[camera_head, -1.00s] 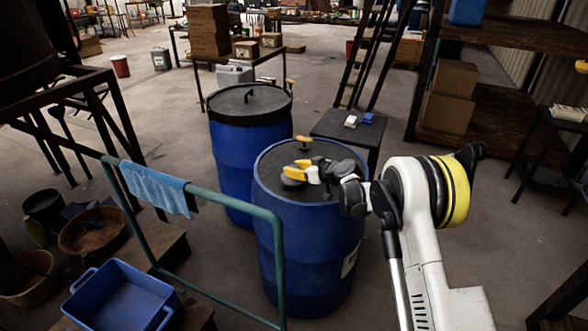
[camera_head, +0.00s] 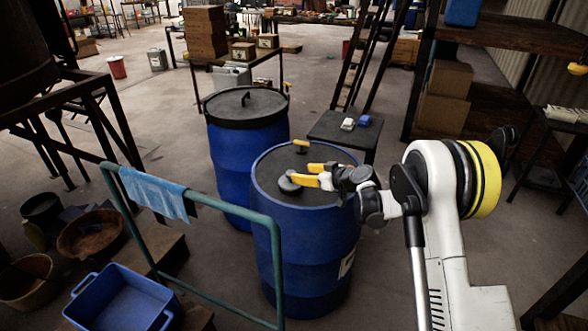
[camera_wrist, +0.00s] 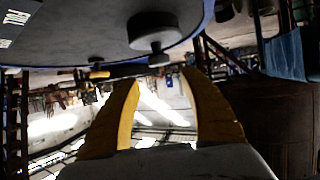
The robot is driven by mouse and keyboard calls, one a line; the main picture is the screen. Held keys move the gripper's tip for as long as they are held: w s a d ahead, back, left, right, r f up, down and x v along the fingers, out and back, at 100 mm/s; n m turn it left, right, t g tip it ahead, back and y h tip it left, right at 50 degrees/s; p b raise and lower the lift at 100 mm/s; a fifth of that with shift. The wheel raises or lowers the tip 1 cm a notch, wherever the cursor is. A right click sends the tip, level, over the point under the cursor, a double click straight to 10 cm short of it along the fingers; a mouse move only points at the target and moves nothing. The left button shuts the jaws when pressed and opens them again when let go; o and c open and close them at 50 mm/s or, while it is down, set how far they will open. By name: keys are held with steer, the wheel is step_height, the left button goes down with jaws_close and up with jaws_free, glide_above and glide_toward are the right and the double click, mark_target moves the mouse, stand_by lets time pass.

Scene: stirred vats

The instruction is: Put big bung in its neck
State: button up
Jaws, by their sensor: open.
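The near blue vat (camera_head: 308,240) has a dark top inside a blue rim. A dark grey bung (camera_head: 289,187), a wide disc with a narrower knob, is upright at the vat top's left part; it also shows inverted in the wrist view (camera_wrist: 153,32). I cannot tell whether it sits in a neck or on the lid. A smaller yellow-topped piece (camera_head: 301,145) stands near the far rim. My gripper (camera_head: 302,174) is open, its yellow fingers pointing left just right of the grey bung. The wrist view shows nothing between the fingers (camera_wrist: 160,80).
A second blue vat (camera_head: 249,150) with a black lid stands behind. A green rail (camera_head: 190,200) with a blue cloth (camera_head: 157,190) crosses at the left front. A small dark table (camera_head: 345,137) stands behind right.

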steer(key=s+d+r+m+h, duration=0.1)
steer(key=s+d+r, duration=0.2)
steer(key=s+r, duration=0.35)
steer(key=s+d+r+m+g+h, duration=0.1)
steer(key=s+d+r+m+h, duration=0.15)
steer(key=s+r, duration=0.35)
steer(key=s+d+r+m+h, duration=0.1)
steer(key=s+d+r, duration=0.35)
steer(key=s, duration=0.35)
steer(key=s+d+m+h, duration=0.2)
steer(key=s+d, duration=0.3)
steer(key=s, duration=0.8)
steer(key=s+d+f+m+g+h, duration=0.1)
steer(key=s+d+m+h, duration=0.2)
steer(key=s, duration=0.9)
steer(key=shift+s+d+p, duration=0.35)
steer(key=shift+d+p, duration=0.1)
steer(key=shift+d, duration=0.6)
steer(key=shift+h, duration=0.25)
